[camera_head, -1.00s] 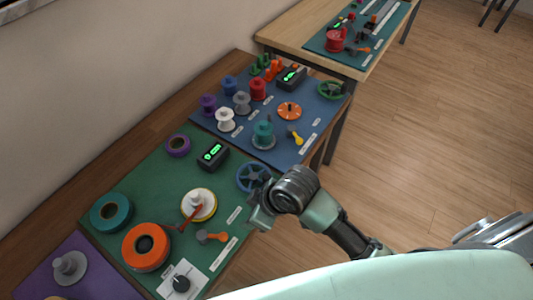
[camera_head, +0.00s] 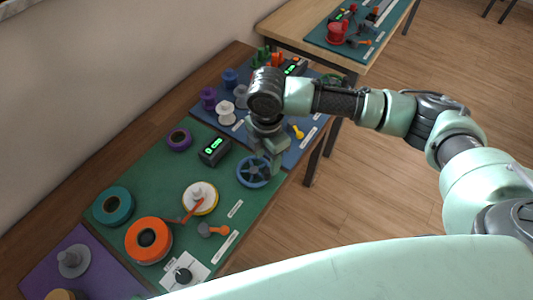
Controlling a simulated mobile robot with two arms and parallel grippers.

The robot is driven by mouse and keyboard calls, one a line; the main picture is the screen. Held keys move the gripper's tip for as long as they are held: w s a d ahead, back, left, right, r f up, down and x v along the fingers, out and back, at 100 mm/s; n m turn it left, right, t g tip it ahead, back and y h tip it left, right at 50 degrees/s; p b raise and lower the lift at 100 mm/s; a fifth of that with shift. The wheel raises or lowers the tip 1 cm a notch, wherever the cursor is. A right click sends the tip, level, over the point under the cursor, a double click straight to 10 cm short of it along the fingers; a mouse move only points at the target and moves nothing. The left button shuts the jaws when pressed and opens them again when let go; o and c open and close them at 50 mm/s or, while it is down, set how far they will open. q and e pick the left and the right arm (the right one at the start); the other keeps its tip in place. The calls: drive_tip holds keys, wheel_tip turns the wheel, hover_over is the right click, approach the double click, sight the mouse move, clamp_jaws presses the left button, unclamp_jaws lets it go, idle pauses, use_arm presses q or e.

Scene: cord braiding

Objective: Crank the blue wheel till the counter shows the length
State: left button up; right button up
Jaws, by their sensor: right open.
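The blue wheel (camera_head: 254,173) lies on the green mat near its right edge, beside the blue mat. The counter (camera_head: 214,151) is a dark box with lit green characters, left of and behind the wheel; the characters are too small to read surely. My right gripper (camera_head: 272,160) is open and points down over the wheel's far right part. It covers part of the rim; I cannot tell whether it touches the wheel. My left gripper is not in view.
On the green mat (camera_head: 150,192) are a teal ring (camera_head: 101,205), an orange spool (camera_head: 138,255), a white-yellow spool with a red arm (camera_head: 211,207), a grey-orange lever (camera_head: 213,230) and a black knob (camera_head: 183,275). Several spools stand on the blue mat behind.

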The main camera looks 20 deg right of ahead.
sight(267, 171)
wheel_tip(267, 171, down, 7)
drive_tip(key=shift+r+p, duration=0.15)
drive_tip(key=shift+p, duration=0.35)
clamp_jaws()
